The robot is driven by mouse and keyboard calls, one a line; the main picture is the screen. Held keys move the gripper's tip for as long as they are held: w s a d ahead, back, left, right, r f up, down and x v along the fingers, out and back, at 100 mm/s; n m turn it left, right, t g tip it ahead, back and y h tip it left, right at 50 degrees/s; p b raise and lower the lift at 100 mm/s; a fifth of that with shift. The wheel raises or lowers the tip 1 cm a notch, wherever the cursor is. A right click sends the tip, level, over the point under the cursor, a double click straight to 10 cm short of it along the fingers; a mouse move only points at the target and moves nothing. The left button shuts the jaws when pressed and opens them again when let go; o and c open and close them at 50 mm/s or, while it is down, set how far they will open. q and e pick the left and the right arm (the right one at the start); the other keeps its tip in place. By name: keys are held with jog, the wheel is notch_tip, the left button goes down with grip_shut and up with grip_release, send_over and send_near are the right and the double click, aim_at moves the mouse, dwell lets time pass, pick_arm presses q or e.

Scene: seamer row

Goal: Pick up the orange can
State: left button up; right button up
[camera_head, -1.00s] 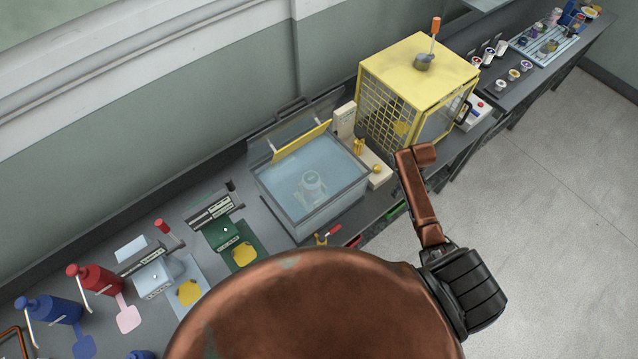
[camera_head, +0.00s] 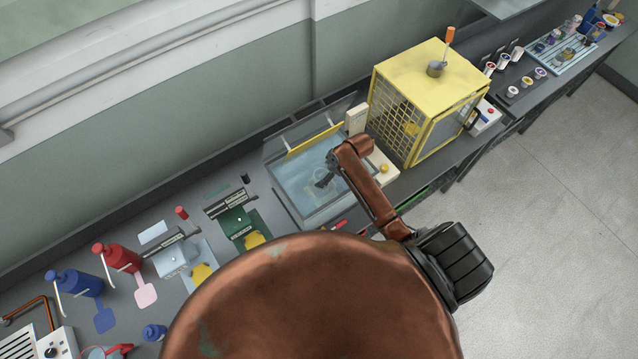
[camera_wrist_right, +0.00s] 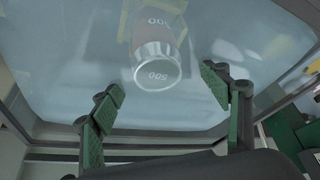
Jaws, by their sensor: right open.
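My right gripper (camera_head: 325,180) is over the tank. In the wrist view its green fingers (camera_wrist_right: 163,84) are open on either side of the can's near end, with nothing held. My left gripper is out of view.
A yellow mesh-sided cage (camera_head: 432,75) stands right of the tank, with a cream device (camera_head: 383,165) between. The tank's raised lid has a yellow edge (camera_head: 314,142). Red (camera_head: 122,257) and blue (camera_head: 80,283) bottles stand at left. Small cups (camera_head: 526,65) sit farther right.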

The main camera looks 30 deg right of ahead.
aim_at(323, 175)
jog(key=x, duration=0.2)
jog(key=p+x, duration=0.1)
jog(key=x, duration=0.1)
jog(key=shift+d+f, duration=0.15)
jog(key=shift+d, duration=0.05)
jog(key=shift+w+f, duration=0.15)
jog(key=shift+f, duration=0.5)
jog(key=shift+a, duration=0.1)
jog(key=shift+c, duration=0.2)
jog(key=shift+r, duration=0.1)
grip_shut()
